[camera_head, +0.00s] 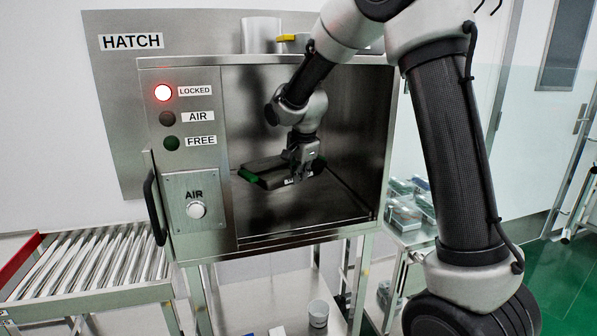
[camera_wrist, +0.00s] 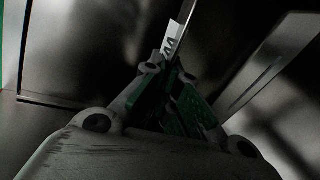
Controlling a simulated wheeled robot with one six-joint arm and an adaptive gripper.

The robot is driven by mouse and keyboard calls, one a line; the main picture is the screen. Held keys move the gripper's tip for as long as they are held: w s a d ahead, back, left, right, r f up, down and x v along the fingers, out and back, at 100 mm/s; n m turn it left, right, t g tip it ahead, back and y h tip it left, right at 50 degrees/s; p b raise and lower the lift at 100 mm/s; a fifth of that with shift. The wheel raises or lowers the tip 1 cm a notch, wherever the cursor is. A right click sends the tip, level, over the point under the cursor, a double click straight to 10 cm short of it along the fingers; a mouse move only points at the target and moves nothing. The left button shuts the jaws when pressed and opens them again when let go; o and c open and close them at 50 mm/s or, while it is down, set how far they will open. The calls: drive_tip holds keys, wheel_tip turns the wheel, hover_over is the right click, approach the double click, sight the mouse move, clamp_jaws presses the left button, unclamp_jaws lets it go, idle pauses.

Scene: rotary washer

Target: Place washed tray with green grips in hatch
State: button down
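The hatch (camera_head: 225,215) is a steel box with an open front, and a red LOCKED lamp is lit on its panel. The tray with green grips (camera_head: 268,168) is inside the opening, held above the hatch floor. My gripper (camera_head: 303,158) reaches into the hatch and is shut on the tray near its right side. A green grip shows at the tray's left end. In the wrist view the fingers (camera_wrist: 172,105) close around a green part of the tray, with a white label (camera_wrist: 171,42) beyond. The tray's far side is hidden.
A roller conveyor (camera_head: 90,262) stands left of the hatch. The hatch's black handle (camera_head: 154,207) and AIR button (camera_head: 196,210) are on its left side. A shelf with several trays (camera_head: 410,208) stands at the right. Hatch walls surround my gripper closely.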

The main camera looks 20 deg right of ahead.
sight(298, 202)
drive_tip(key=shift+f, duration=2.8)
drive_tip(key=shift+f, duration=0.55)
drive_tip(key=c, duration=1.6)
unclamp_jaws()
drive_tip(key=shift+o, duration=0.2)
drive_tip(key=shift+f, duration=0.1)
